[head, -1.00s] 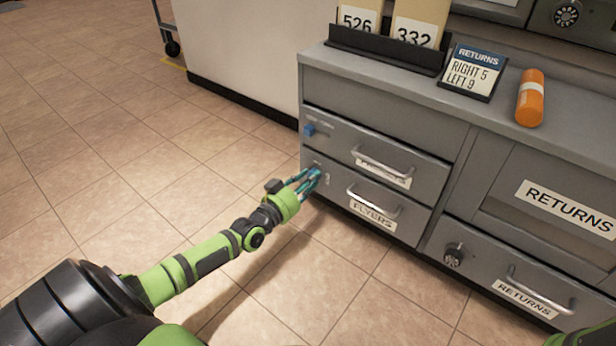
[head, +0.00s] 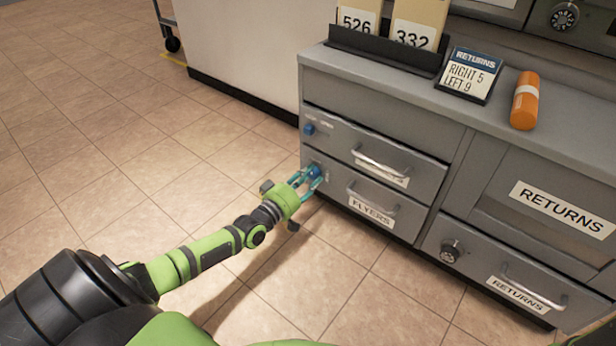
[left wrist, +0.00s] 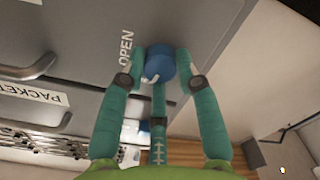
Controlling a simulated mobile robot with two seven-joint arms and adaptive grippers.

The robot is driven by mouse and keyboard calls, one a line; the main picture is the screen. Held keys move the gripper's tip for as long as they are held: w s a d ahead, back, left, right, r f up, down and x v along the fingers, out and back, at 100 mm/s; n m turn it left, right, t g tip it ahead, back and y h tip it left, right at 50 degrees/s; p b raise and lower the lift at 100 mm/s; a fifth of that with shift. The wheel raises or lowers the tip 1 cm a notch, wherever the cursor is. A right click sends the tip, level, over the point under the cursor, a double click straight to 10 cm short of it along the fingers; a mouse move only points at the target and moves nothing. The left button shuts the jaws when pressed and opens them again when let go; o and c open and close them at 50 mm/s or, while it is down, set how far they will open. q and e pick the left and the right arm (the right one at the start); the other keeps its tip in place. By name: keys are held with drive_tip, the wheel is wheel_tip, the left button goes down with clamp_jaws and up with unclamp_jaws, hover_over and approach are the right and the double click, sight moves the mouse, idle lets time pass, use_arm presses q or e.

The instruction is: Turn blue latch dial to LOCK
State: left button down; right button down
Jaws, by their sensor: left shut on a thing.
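My left gripper (head: 312,176) has its teal fingers around a blue latch dial (head: 314,170) at the left side of the drawer labelled FLYERS (head: 340,190). In the left wrist view the blue dial (left wrist: 160,65) sits between the fingertips of the left gripper (left wrist: 160,70), close against the grey front. The word OPEN (left wrist: 127,48) is printed beside it. A pale pointer mark shows near the dial's lower edge; LOCK is not readable. A second blue dial (head: 309,128) is on the drawer above, free of the gripper. My right gripper is out of view.
Drawer handles (head: 380,165) stick out right of the dials. The grey counter (head: 400,83) above holds a sign reading RIGHT 5 LEFT 9 (head: 468,76) and an orange cylinder (head: 525,100). A black knob (head: 450,251) is on the RETURNS drawer. Tiled floor (head: 110,170) at left is clear.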

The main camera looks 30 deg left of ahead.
use_arm(q)
drive_tip(key=shift+f+n, duration=0.1)
drive_tip(key=shift+n, duration=0.9)
drive_tip(key=shift+d, duration=0.1)
drive_tip(key=c, duration=0.9)
unclamp_jaws()
drive_tip(key=shift+s, duration=0.15)
drive_tip(key=s+a, duration=0.1)
drive_tip(key=s, duration=1)
drive_tip(key=shift+s, duration=0.35)
